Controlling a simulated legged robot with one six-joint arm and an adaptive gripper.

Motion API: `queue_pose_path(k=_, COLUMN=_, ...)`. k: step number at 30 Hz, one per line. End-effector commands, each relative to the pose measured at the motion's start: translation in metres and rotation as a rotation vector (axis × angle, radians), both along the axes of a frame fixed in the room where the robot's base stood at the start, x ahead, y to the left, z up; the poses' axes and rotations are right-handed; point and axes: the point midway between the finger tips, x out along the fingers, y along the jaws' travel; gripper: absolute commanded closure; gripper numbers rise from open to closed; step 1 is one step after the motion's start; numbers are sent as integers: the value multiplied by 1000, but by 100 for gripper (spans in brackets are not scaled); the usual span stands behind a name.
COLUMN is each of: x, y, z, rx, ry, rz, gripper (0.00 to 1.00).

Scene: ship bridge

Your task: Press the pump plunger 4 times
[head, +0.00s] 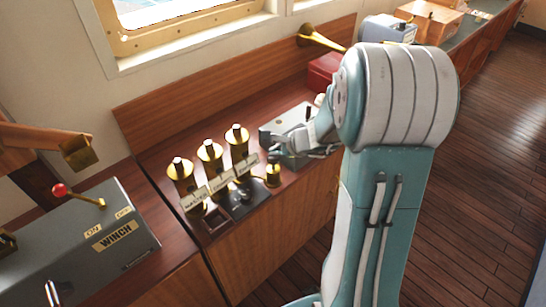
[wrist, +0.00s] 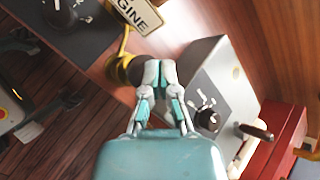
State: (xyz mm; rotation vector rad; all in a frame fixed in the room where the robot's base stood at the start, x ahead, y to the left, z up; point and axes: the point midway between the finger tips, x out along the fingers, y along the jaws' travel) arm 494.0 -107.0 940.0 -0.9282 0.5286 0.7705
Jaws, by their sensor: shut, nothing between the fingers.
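A small brass fitting with a dark knob on top (head: 272,175), which looks like the pump and its plunger, stands at the console's front edge in the head view. In the wrist view its dark and brass body (wrist: 123,70) shows just left of my fingertips. My gripper (head: 268,139) is shut and empty, above and behind the knob in the head view. In the wrist view my gripper (wrist: 160,68) has its fingers together and partly covers the fitting's right side. I cannot tell whether they touch.
Three brass voice pipes (head: 210,155) with name plates stand left of the fitting. A grey box with a dial (wrist: 207,120) lies close beside my gripper.

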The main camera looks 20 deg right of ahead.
Motion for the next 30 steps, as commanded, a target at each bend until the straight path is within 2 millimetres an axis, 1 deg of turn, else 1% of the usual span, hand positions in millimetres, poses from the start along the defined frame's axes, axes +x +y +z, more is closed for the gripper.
queue_pose_path(k=30, x=0, y=0, z=-9, rx=1, ry=1, rz=0, gripper=100)
